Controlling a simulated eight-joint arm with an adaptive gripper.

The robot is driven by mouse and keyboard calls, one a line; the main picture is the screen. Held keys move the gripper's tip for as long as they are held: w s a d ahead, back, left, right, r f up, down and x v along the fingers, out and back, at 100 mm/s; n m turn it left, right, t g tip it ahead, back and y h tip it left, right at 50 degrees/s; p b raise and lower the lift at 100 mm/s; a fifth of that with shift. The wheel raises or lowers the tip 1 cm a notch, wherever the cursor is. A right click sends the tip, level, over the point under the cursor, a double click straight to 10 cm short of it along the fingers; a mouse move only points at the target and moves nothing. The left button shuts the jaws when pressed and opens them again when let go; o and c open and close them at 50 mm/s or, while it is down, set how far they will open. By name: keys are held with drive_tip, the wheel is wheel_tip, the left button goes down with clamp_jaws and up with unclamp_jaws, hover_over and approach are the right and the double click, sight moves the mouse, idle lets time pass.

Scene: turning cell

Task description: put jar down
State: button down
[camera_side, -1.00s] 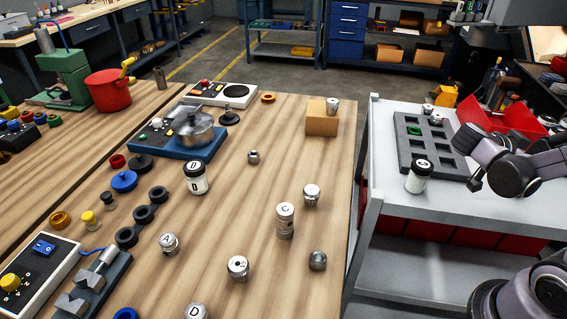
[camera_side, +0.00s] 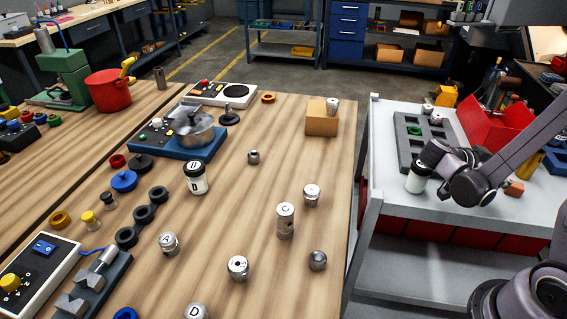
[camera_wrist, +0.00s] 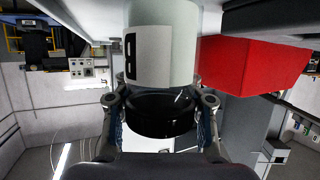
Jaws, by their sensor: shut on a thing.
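A white jar (camera_side: 415,184) with a black lid stands on the grey cart top in the side view, in front of the dark grey tray (camera_side: 403,157). My gripper (camera_side: 427,160) is at its lid, which it mostly hides there. In the wrist view the jar (camera_wrist: 162,45) appears upside down, with a dark mark on its label. My gripper (camera_wrist: 160,108) is shut on its black lid, a finger on each side. The jar looks upright, and its base seems to touch the cart top. A similar jar (camera_side: 196,182) stands on the wooden table.
A red bin (camera_side: 492,124) stands behind my gripper, and a red block shape (camera_wrist: 250,65) shows beside the jar in the wrist view. A small orange block (camera_side: 514,188) lies on the cart. The cart top (camera_side: 395,203) is bare in front and to the left.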

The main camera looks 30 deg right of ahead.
drive_tip(key=shift+f, duration=0.3)
drive_tip(key=c, duration=0.7)
unclamp_jaws()
drive_tip(key=shift+v, duration=3.75)
drive_tip(key=shift+r, duration=0.1)
